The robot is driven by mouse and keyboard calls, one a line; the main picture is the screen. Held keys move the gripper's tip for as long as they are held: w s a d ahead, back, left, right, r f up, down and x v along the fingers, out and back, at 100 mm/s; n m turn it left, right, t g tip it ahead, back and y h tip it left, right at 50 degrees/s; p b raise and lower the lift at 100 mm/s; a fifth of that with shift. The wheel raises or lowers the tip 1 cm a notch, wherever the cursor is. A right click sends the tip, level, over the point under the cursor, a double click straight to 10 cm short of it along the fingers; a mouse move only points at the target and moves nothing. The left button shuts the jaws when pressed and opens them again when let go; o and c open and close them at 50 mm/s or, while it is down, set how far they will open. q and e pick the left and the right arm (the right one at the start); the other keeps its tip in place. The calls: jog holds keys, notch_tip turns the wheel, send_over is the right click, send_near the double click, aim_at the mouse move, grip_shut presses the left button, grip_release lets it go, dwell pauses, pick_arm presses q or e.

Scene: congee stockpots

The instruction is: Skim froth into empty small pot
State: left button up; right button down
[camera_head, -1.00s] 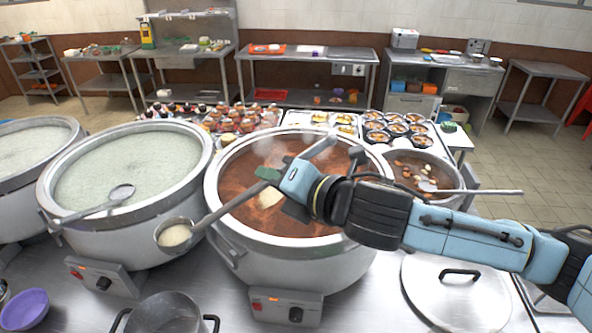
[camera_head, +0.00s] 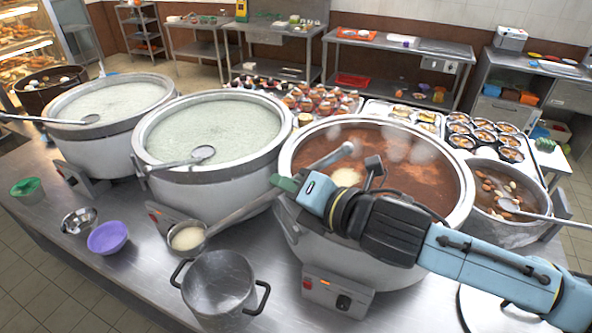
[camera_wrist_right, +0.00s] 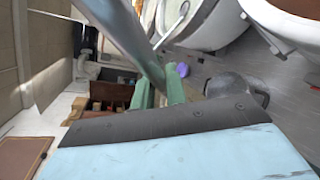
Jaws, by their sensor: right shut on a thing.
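My right gripper (camera_head: 288,186) is shut on the handle of a metal ladle. The ladle's bowl (camera_head: 187,238) holds pale froth and hangs in front of the middle stockpot, just up and left of the small pot's rim in the head view. The small pot (camera_head: 222,291) is grey, two-handled and empty, on the counter's front part. It also shows in the wrist view (camera_wrist_right: 236,86). The large stockpot of brown broth (camera_head: 430,165) sits behind my right gripper; a pale froth patch (camera_head: 347,176) floats in it. My left gripper is out of view.
A purple bowl (camera_head: 107,238) and a metal bowl (camera_head: 79,221) stand left of the small pot. Two stockpots of pale congee (camera_head: 213,130) (camera_head: 112,100) stand behind, with ladles on them. A smaller pot (camera_head: 507,205) stands at right.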

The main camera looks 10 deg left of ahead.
notch_tip(320, 180, down, 18)
jog(key=b, duration=0.9)
dwell(0.3)
jog(key=m+p, duration=0.1)
jog(key=p, duration=0.1)
jog(key=m+h+p, duration=0.1)
jog(key=p, duration=0.1)
jog(key=h+p, duration=0.1)
jog(key=shift+s+f+m+p, duration=0.25)
jog(key=shift+m+p, duration=0.15)
dwell(0.4)
